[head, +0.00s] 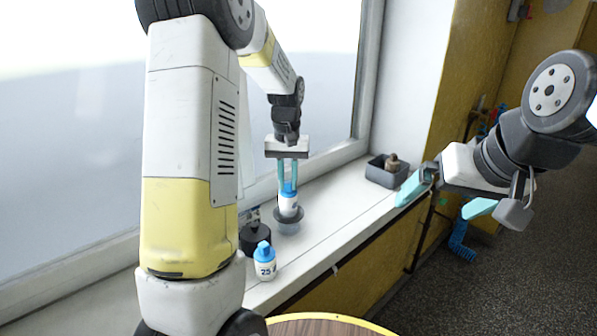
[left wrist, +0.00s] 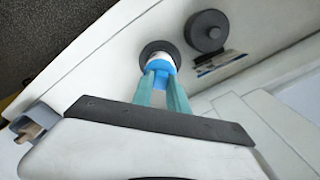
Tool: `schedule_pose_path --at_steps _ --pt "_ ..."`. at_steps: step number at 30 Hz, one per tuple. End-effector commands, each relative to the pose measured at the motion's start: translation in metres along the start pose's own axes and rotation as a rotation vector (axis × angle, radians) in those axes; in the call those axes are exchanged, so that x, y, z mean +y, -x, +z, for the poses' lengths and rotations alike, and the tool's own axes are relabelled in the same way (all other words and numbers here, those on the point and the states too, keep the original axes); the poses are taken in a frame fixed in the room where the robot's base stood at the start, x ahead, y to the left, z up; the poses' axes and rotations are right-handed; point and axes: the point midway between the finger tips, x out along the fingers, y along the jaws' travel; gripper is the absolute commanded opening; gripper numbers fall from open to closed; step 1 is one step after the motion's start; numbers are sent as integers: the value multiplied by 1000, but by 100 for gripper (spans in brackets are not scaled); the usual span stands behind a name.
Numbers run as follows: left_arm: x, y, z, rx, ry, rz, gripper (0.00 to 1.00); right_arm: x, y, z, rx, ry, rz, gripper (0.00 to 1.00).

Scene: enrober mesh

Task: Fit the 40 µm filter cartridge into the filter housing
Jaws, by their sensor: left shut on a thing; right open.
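My left gripper (head: 288,184) is shut on the blue top of a white filter cartridge (head: 289,207) on the windowsill. The cartridge is roughly upright, its label not readable. Its lower end is at the mouth of a round grey housing (head: 289,225); how deep it sits I cannot tell. The left wrist view shows the left gripper (left wrist: 162,76), the cartridge's white body (left wrist: 156,57) and the dark housing rim (left wrist: 149,48) around it. A second blue-capped white cartridge marked 25 (head: 264,264) stands nearer. My right gripper (head: 438,203) is open and empty, right of the sill.
A black round part (head: 254,239) stands on the sill beside the housing, with a small label card (head: 250,215) behind it. A grey bin (head: 380,174) holding a brownish part is further along the sill. The window is behind; a wooden round top (head: 325,327) is in front.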

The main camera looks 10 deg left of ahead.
Motion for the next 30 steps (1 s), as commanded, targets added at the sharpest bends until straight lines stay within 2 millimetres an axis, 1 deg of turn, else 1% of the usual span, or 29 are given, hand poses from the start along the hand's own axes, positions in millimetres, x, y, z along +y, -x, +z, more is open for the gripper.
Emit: schedule_pose_path --at_steps 6,7,10,11,30 --pt "0 0 0 0 0 0 0 0 0 0 0 0 0 100" --pt "0 0 0 0 0 0 23 0 0 0 0 0 0 100" --pt "0 0 0 0 0 0 43 0 0 0 0 0 0 100" --pt "0 0 0 0 0 0 44 0 0 0 0 0 0 100" --pt "0 1 0 1 0 0 44 0 0 0 0 0 0 100"
